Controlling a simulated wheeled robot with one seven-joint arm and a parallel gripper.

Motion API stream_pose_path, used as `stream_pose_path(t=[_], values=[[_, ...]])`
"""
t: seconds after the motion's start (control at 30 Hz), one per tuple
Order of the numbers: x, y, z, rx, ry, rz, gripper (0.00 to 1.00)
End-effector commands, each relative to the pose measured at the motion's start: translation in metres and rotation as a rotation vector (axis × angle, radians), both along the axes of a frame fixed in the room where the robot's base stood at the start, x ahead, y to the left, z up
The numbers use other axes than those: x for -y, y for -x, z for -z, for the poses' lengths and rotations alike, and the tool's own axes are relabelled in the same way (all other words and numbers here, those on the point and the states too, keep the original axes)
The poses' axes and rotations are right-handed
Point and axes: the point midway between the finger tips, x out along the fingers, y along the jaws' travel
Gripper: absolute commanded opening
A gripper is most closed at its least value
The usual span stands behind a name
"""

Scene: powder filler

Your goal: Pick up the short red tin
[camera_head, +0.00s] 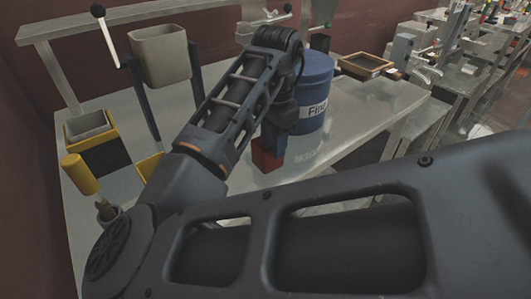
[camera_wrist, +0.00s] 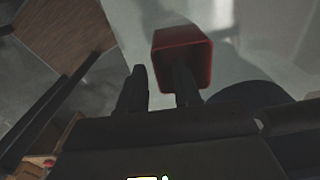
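The short red tin (camera_head: 266,156) stands on the pale table, left of the blue drum, partly hidden by my arm in the head view. In the head view my fingers are mostly hidden behind my arm.
The large blue drum (camera_head: 314,92) stands close to the right of the tin. A wooden-framed tray (camera_head: 367,65) lies farther back. A yellow-and-dark bin (camera_head: 92,148) and a beige hopper (camera_head: 161,55) are at the left. The table's right front is clear.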

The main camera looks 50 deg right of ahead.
Motion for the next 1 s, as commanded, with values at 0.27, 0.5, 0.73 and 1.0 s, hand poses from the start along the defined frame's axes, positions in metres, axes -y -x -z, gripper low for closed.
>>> stream_pose_path(t=[0.27,0.5,0.73,1.0], values=[[-0.001,0.004,0.037,-0.001,0.001,-0.001,0.33],[-0.001,0.003,0.045,0.0,0.003,0.0,0.33],[-0.001,0.004,0.044,0.0,0.003,0.0,0.2],[-0.001,0.004,0.044,0.0,0.003,0.0,0.0]])
